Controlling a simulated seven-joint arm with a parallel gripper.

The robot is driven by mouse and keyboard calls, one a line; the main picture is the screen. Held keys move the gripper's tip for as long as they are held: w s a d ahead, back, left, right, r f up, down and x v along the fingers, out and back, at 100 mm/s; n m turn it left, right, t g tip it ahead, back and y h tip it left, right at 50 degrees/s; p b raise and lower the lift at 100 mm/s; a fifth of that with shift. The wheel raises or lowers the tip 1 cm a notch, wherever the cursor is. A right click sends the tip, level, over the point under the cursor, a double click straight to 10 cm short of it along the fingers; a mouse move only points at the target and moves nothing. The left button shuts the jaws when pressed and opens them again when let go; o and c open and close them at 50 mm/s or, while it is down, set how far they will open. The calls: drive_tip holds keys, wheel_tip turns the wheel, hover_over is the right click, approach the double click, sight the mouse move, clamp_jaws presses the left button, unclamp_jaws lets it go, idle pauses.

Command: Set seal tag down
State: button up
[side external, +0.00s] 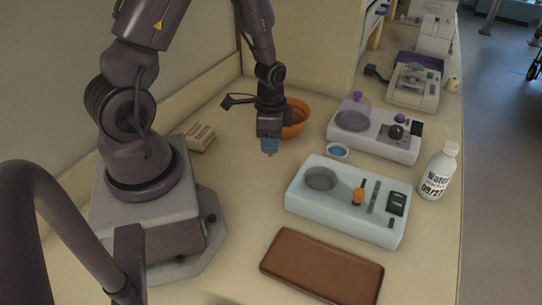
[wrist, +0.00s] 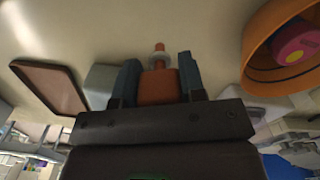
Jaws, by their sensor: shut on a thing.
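My gripper (side external: 269,148) points down over the cream counter, in front of the orange bowl (side external: 297,118). In the wrist view, its two blue fingers (wrist: 158,76) are shut on an orange piece (wrist: 157,88) with a narrow stem and a pale ring. This piece appears to be the seal tag. In the side view the fingers mostly hide it, and I cannot tell how high its tip is above the counter.
A pale blue device (side external: 345,226) and a brown tray (side external: 283,251) lie to the right and front. Bare counter surrounds my gripper.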

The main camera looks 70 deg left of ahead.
drive_tip(key=shift+f, duration=2.1)
drive_tip(key=shift+f, duration=0.15)
drive_tip(key=o, duration=0.9)
wheel_tip(320, 180, up, 12)
drive_tip(key=shift+w+r, duration=0.1)
drive_tip(key=shift+r, duration=0.15)
drive_tip(key=s+d+r+n+t, duration=0.2)
drive_tip(key=d+r, duration=0.4)
drive_tip(key=r, duration=0.4)
drive_tip(key=s+d+r+n+t, duration=0.2)
drive_tip(key=d+r, duration=0.4)
drive_tip(key=r, duration=0.4)
drive_tip(key=shift+s+t, duration=0.8)
drive_tip(key=shift+s, duration=0.6)
